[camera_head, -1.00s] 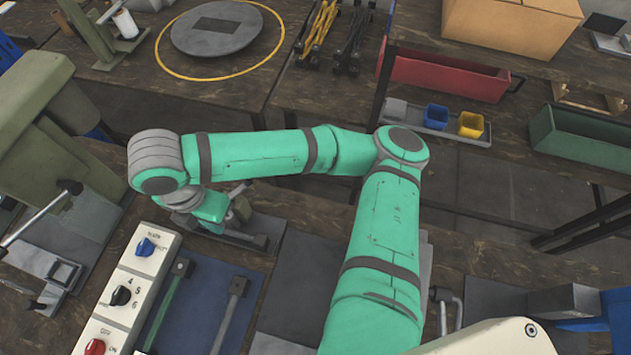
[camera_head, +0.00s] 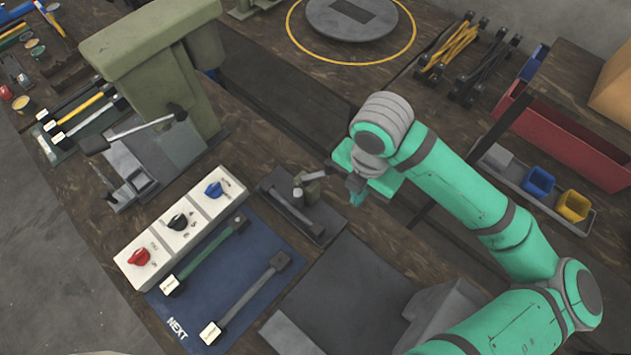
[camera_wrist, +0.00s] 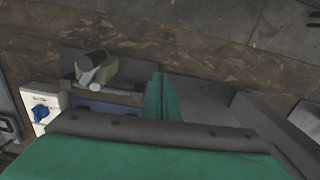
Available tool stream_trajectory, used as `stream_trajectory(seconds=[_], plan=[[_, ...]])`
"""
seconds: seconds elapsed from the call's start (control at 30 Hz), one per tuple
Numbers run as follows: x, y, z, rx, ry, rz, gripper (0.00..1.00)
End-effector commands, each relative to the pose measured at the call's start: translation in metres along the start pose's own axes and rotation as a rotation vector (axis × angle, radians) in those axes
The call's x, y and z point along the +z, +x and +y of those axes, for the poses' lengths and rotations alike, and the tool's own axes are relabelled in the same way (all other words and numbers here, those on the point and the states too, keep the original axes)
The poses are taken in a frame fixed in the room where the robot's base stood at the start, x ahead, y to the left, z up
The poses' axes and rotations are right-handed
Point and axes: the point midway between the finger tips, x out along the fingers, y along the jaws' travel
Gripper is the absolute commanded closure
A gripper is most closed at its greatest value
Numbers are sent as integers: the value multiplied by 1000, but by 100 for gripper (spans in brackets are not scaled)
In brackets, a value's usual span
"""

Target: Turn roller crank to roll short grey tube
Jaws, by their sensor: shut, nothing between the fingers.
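My gripper (camera_head: 357,197) is shut and empty, in the air just right of a small bench device. It shows from close by in the wrist view (camera_wrist: 160,95). The device has an olive block (camera_head: 312,187) and a small grey cylinder on a dark base, with a grey bar (camera_head: 292,212) in front. In the wrist view the device's light-ended cylinder (camera_wrist: 88,70) stands left of my fingers, apart from them. I cannot tell whether this device is the roller. No roller crank or short grey tube can be clearly made out; my arm hides part of the bench at right.
An olive press (camera_head: 160,65) with a lever stands at left. A white box (camera_head: 180,222) carries blue, black and red knobs. A blue mat (camera_head: 235,262) marked NEXT holds green and grey bars. A dark plate (camera_head: 340,300) lies clear. A red bin (camera_head: 565,140) stands far right.

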Motion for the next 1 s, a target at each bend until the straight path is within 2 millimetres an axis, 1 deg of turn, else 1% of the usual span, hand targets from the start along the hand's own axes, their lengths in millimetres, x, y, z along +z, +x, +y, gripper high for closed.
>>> stream_trajectory(seconds=[0.3, 1.0], plan=[[24, 0, -16, 0, 5, 0, 100], [74, -1, -48, -1, 4, -2, 100]])
